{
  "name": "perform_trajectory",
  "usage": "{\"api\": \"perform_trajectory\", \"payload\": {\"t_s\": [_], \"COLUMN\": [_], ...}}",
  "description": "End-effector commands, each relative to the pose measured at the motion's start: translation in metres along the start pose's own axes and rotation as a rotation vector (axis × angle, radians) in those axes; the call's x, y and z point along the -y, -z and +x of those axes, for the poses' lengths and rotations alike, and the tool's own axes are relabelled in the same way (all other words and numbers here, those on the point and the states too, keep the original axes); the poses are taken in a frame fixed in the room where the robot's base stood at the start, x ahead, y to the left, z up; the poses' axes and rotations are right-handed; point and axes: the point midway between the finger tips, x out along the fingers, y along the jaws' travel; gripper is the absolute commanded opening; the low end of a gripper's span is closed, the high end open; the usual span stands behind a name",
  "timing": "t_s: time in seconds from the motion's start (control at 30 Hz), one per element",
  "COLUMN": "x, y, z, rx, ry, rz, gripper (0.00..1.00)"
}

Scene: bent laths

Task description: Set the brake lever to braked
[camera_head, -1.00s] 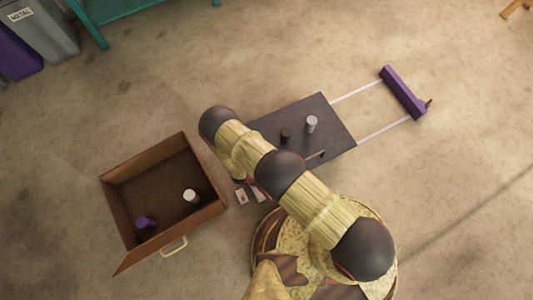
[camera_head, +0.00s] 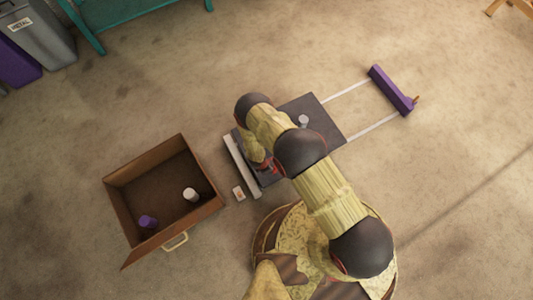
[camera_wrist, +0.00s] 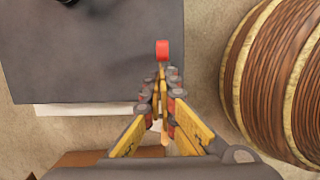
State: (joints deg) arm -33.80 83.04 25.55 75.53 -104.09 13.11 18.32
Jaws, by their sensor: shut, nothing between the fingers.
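A small red-tipped piece (camera_wrist: 162,48) shows just beyond my fingertips in the wrist view, at the edge of a dark grey platform (camera_wrist: 95,50); it looks like the lever's knob, but its stem and setting are not clear. My gripper (camera_wrist: 161,78) is shut and empty, its fingers close to the red tip; I cannot tell whether they touch. In the head view red also shows by my gripper (camera_head: 268,168) over the near left part of the platform (camera_head: 322,118). My arm hides much of the platform there.
Two pale rails run from the platform to a purple bar (camera_head: 391,90). A grey cylinder (camera_head: 303,120) stands on the platform. An open brown box (camera_head: 116,208) at left holds a white cylinder (camera_head: 190,194) and a purple one (camera_head: 147,221). A small card (camera_head: 239,193) lies between.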

Motion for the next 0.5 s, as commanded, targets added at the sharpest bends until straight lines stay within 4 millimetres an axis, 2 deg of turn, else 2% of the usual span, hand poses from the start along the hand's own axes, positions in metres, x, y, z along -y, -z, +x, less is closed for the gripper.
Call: {"api": "perform_trajectory", "payload": {"t_s": [0.27,0.5], "x": [-0.002,-0.002], "y": [-0.019,-0.032], "z": [-0.001,0.002], "rx": [0.001,-0.118], "ry": [-0.001,-0.002], "rz": [0.003,0.005], "gripper": [0.00,0.00]}}
